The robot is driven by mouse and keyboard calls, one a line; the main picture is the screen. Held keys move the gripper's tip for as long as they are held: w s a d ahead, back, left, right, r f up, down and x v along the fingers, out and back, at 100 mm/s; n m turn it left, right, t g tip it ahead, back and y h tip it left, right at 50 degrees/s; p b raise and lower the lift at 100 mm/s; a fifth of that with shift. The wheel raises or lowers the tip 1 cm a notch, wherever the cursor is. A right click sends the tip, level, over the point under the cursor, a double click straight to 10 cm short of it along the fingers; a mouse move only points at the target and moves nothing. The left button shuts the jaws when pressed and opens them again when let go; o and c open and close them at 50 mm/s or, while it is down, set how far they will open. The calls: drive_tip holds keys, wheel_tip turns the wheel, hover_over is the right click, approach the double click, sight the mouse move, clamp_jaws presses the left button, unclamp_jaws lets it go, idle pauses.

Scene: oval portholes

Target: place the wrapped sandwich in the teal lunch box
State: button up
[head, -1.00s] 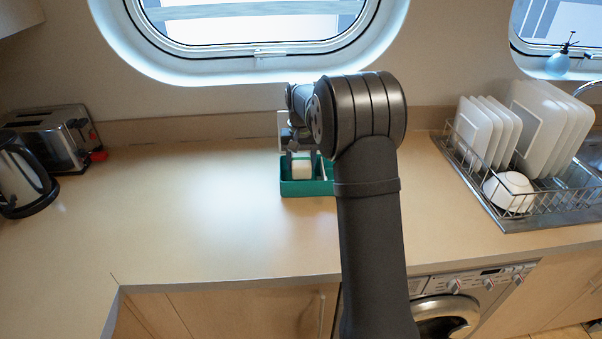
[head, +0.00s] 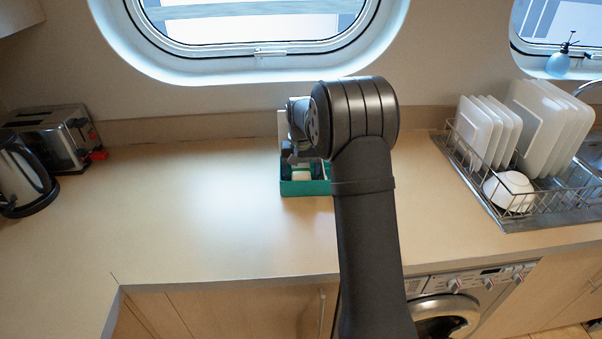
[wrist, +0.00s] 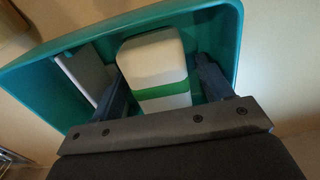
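The wrapped sandwich (wrist: 156,66), a white block with a green band, lies inside the teal lunch box (wrist: 62,45) in the wrist view. My gripper (wrist: 165,85) reaches down into the box with one finger on each side of the sandwich. The fingers look spread, with narrow gaps beside the sandwich. In the head view the lunch box (head: 305,188) stands on the counter below the window. There my gripper (head: 302,170) is low over the box and hides most of the sandwich.
A white divider (wrist: 90,72) stands inside the box, left of the sandwich. A dish rack (head: 505,195) with plates and a bowl is at the right. A toaster (head: 45,140) and a kettle (head: 22,180) are at the far left. The counter (head: 190,210) left of the box is clear.

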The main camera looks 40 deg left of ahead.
sight(301, 169)
wheel_tip(301, 169, up, 12)
drive_tip(key=shift+r, duration=0.2)
idle(0.4)
drive_tip(key=shift+f, duration=0.15)
wheel_tip(301, 169, down, 12)
drive_tip(key=shift+r, duration=1.8)
